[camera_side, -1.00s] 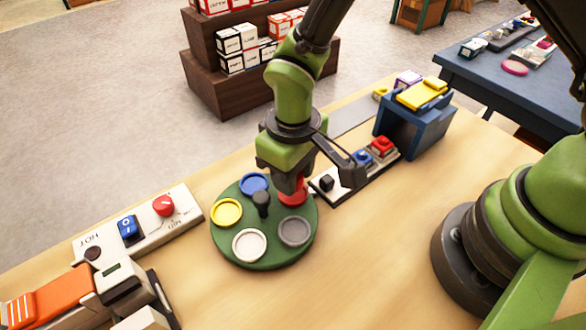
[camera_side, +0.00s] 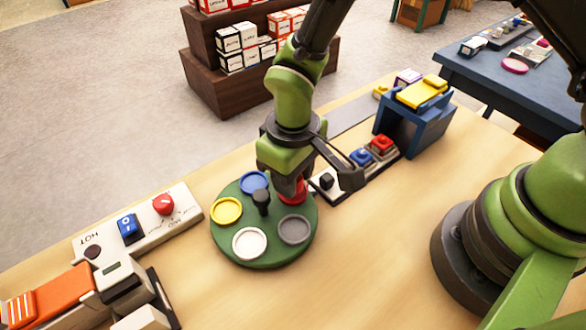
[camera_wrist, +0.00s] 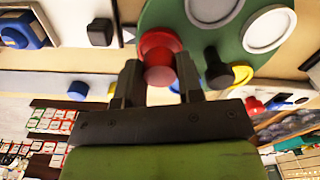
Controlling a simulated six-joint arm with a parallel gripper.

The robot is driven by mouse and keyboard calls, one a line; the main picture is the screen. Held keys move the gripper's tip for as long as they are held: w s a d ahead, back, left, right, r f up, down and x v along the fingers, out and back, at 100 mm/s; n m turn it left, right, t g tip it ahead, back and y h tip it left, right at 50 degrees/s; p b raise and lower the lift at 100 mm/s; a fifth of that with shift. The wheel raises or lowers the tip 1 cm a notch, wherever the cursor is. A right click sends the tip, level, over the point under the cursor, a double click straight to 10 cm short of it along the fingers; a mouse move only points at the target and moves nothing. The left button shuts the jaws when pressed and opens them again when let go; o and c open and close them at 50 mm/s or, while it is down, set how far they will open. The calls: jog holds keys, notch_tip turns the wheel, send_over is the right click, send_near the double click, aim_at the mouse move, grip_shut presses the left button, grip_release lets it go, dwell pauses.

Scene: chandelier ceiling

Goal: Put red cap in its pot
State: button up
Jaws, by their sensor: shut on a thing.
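The green round board (camera_side: 265,258) lies on the wooden table and carries several coloured ring pots and a black centre knob (camera_side: 262,203). The red pot (camera_side: 301,196) is at its upper right, partly hidden by my gripper (camera_side: 291,192). In the wrist view the red cap (camera_wrist: 160,66) is between the two fingers of my gripper (camera_wrist: 161,85), which is shut on it. The red pot (camera_wrist: 158,40) shows just behind the cap. I cannot tell whether the cap touches the pot.
Other pots are blue (camera_side: 254,183), yellow (camera_side: 227,211), white (camera_side: 249,244) and grey (camera_side: 294,230). A button strip (camera_side: 346,180) stands close to the board's right, with a blue stand (camera_side: 415,128) beyond. A switch panel (camera_side: 140,225) is to the left.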

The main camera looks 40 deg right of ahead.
jog(key=shift+f, duration=0.65)
dwell(0.8)
jog(key=o, duration=1.1)
jog(key=shift+o, duration=0.2)
